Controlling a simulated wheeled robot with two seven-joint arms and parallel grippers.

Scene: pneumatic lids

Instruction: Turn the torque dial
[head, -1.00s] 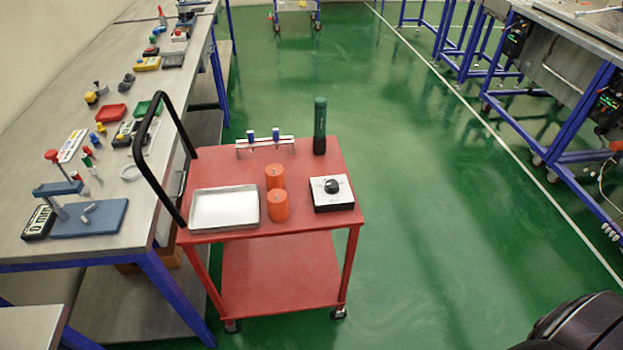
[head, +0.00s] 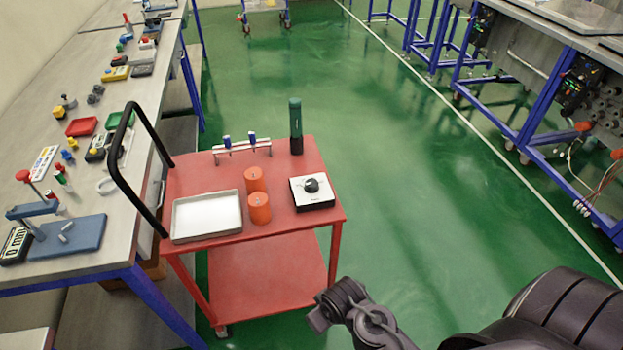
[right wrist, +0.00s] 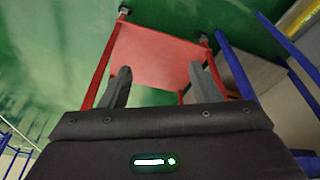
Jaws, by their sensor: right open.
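The torque dial is a black knob (head: 311,185) on top of a white box with dark sides (head: 325,200). The box sits at the right front of the red cart's top (head: 285,225). My right arm comes in from the lower right of the head view, its dark front part below and in front of the cart, apart from the dial. In the right wrist view my right gripper (right wrist: 160,84) is open and empty, its two fingers apart with the cart's red panel (right wrist: 150,58) behind them. The dial does not show there. My left gripper is not in view.
The cart top also holds a metal tray (head: 175,238), two orange cylinders (head: 259,208), a green-and-black upright tool (head: 296,125) and a small rack (head: 242,150). A black handle (head: 140,180) rises at its left. A cluttered workbench (head: 95,255) stands left; green floor is clear to the right.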

